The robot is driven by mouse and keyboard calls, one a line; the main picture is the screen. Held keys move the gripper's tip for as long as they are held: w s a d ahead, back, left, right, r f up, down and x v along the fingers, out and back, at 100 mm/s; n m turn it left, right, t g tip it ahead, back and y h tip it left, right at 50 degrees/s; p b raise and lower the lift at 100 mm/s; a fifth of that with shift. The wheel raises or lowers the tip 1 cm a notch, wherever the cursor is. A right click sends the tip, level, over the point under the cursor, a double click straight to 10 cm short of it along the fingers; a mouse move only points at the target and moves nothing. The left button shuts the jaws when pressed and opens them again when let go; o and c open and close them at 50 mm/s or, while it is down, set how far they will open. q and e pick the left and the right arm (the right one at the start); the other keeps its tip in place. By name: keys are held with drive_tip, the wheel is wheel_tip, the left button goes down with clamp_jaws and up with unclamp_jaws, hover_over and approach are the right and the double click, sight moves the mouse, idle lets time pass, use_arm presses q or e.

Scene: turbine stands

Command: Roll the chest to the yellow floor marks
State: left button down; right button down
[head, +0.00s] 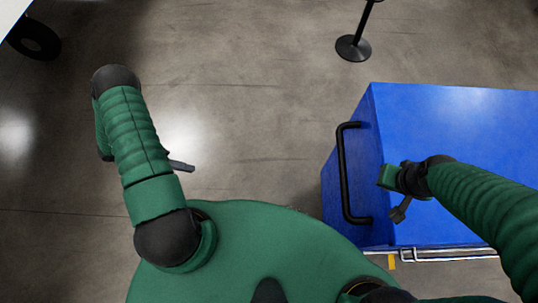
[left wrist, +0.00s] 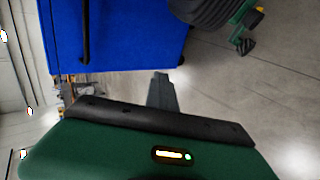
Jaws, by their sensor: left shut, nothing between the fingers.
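The blue chest (head: 455,135) stands at the right of the head view, with a black bar handle (head: 345,178) on its left end. Its blue side (left wrist: 130,35) and the handle (left wrist: 85,32) also show in the left wrist view. A small yellow patch (head: 392,262), perhaps a floor mark, shows by the chest's lower edge. My left gripper (head: 182,166) is shut and empty, well left of the chest; its fingers (left wrist: 162,93) show in the wrist view. My right gripper (head: 395,195) appears over the chest's near left part, right of the handle; its jaw state is unclear.
A black post on a round base (head: 353,47) stands beyond the chest at the top. A black wheel (head: 35,38) under a white object is at the top left. A silver rail (head: 450,254) runs along the chest's near lower side. Bare concrete floor lies left of the chest.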

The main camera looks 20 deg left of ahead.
use_arm(q)
drive_tip(key=shift+s+a+b, duration=0.2)
drive_tip(key=shift+s+a, duration=0.05)
drive_tip(key=shift+a, duration=0.45)
drive_tip(key=shift+s+a+b, duration=0.15)
drive_tip(key=shift+s+a, duration=0.1)
drive_tip(key=shift+a, duration=0.45)
drive_tip(key=s+a+b, duration=0.3)
drive_tip(key=a+b, duration=0.3)
drive_tip(key=a, duration=0.3)
drive_tip(key=s+a+b, duration=0.4)
drive_tip(key=a+b, duration=0.2)
drive_tip(key=a, duration=0.4)
drive_tip(key=shift+d, duration=0.1)
